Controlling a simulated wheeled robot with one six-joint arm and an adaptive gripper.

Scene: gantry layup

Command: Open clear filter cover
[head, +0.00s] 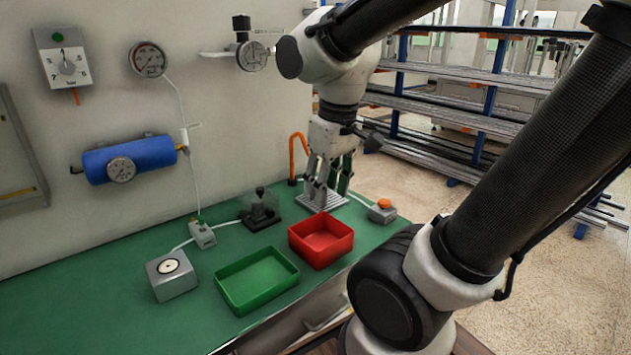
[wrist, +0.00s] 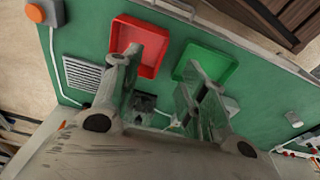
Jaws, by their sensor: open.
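A small dark fixture (head: 261,213) with a black knob-like top stands on the green bench near the wall, left of my gripper. A faint see-through shape seems to surround its upper part; I cannot clearly make out a clear cover or whether it is open or closed. In the wrist view the dark fixture (wrist: 145,104) shows partly between my fingers, low in the gap. My gripper (head: 325,190) points down over the right part of the bench, apart from the fixture.
A red tray (head: 345,251) and a green tray (head: 233,304) sit at the bench's front. A grey vented plate (head: 334,204) lies below my gripper, with an orange-button box (head: 383,212) to its right. A blue cylinder (head: 128,159) and gauges are on the wall.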

